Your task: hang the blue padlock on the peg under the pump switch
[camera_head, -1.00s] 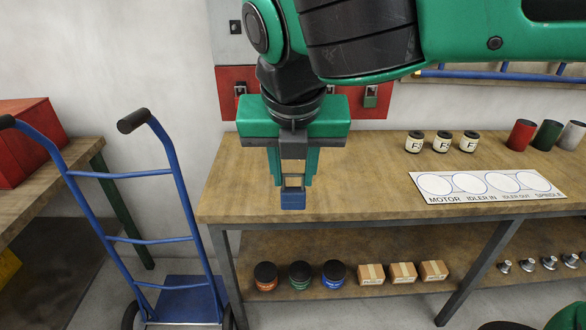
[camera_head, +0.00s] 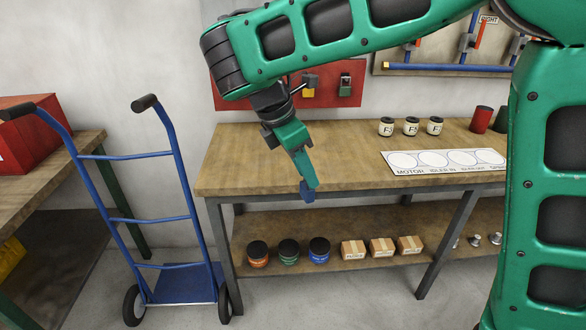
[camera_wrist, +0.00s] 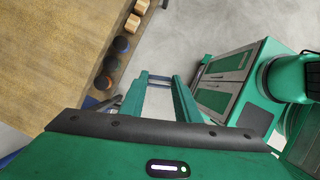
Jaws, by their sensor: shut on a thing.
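My gripper (camera_head: 308,178) is shut on the blue padlock (camera_head: 307,192), which hangs just in front of the workbench's front edge. In the wrist view, my gripper (camera_wrist: 158,84) shows two green fingers, and a small blue-grey part of the padlock (camera_wrist: 160,77) lies between their tips. The red lock board (camera_head: 350,97) is on the wall behind the bench, partly covered by my arm. A yellow padlock (camera_head: 308,92) and a green padlock (camera_head: 345,92) hang on it. I cannot make out the pump switch or its peg.
The wooden workbench (camera_head: 250,155) carries several white jars and a labelled sheet (camera_head: 440,160). Its lower shelf holds lidded jars and boxes (camera_head: 353,249). A blue hand truck (camera_head: 125,155) stands left of the bench. A pipe panel (camera_head: 450,69) hangs at right.

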